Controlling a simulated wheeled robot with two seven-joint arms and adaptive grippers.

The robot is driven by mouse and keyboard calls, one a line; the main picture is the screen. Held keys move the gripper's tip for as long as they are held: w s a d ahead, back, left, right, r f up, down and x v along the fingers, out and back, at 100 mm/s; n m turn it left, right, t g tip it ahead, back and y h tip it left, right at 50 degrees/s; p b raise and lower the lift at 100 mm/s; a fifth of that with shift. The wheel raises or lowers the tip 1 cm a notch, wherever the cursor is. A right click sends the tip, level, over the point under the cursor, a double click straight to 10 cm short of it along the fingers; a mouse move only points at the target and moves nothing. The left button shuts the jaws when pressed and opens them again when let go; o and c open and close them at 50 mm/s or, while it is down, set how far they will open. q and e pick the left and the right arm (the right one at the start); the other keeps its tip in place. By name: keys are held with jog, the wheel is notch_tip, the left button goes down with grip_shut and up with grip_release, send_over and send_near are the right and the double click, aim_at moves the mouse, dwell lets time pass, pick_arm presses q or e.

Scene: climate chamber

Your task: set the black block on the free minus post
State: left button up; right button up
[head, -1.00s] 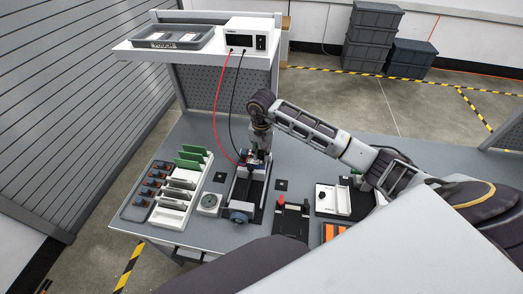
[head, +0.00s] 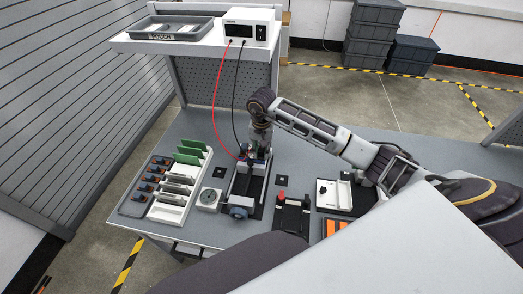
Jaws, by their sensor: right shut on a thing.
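My right gripper (head: 259,148) points straight down over the fixture (head: 246,186) in the middle of the bench. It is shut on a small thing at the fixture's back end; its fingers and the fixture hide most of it. I cannot tell for certain that this is the black block. A red lead and a black lead (head: 235,102) run from the white power unit (head: 250,28) on the shelf down to this spot. The minus post is too small and too covered to make out. My left gripper is not in view.
A white rack (head: 180,188) with green and grey boards stands left, beside a tray of orange and dark pieces (head: 146,184). Right are a red-and-black stand (head: 291,213) and a white box (head: 333,194). A grey tray (head: 172,29) lies on the shelf.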

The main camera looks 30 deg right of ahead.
aim_at(262, 151)
dwell(0.9)
jog(key=shift+f+b, duration=0.45)
jog(key=shift+b, duration=0.7)
dwell(0.8)
jog(key=shift+b, duration=0.3)
dwell(0.8)
dwell(0.3)
jog(key=o, duration=1.3)
jog(key=shift+r+p, duration=1.55)
jog(key=shift+r, duration=2.2)
